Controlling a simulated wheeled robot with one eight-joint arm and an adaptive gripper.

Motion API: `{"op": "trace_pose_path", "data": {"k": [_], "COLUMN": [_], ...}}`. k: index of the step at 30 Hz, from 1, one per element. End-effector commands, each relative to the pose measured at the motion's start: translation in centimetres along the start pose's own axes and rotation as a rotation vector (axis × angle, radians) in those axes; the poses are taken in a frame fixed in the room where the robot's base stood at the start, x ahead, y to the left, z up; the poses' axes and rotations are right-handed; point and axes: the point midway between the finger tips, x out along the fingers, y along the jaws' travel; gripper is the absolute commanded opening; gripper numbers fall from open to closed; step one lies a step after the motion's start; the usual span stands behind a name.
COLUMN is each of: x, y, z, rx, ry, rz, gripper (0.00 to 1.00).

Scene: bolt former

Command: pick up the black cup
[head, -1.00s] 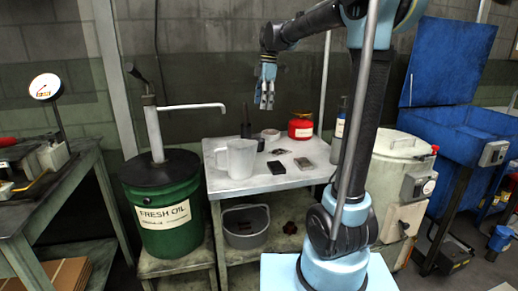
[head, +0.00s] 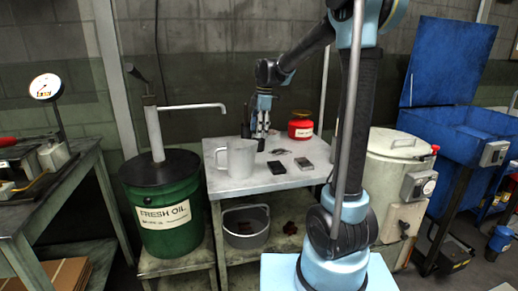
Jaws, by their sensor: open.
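My gripper (head: 260,138) is open and points down over the back of the small grey table, just behind and right of a pale jug. A small dark upright object (head: 245,130) stands just left of my gripper, behind the jug; it is too small to tell whether it is the black cup. No other thing is clear as a black cup, and the gripper hides part of the table's back. I cannot tell whether the fingers touch anything.
The grey table (head: 235,188) also bears the pale jug (head: 238,158), a red container (head: 301,126), a flat black item (head: 278,167) and a grey block (head: 304,164). A green oil drum (head: 165,215) with a spout stands left. A whitish drum (head: 398,150) stands right.

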Motion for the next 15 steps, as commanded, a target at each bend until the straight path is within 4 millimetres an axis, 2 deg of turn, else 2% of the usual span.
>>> {"op": "trace_pose_path", "data": {"k": [15], "x": [5.0], "y": [0.2], "z": [0.3], "rx": [0.000], "ry": [0.000], "rz": [0.000], "gripper": [0.72]}}
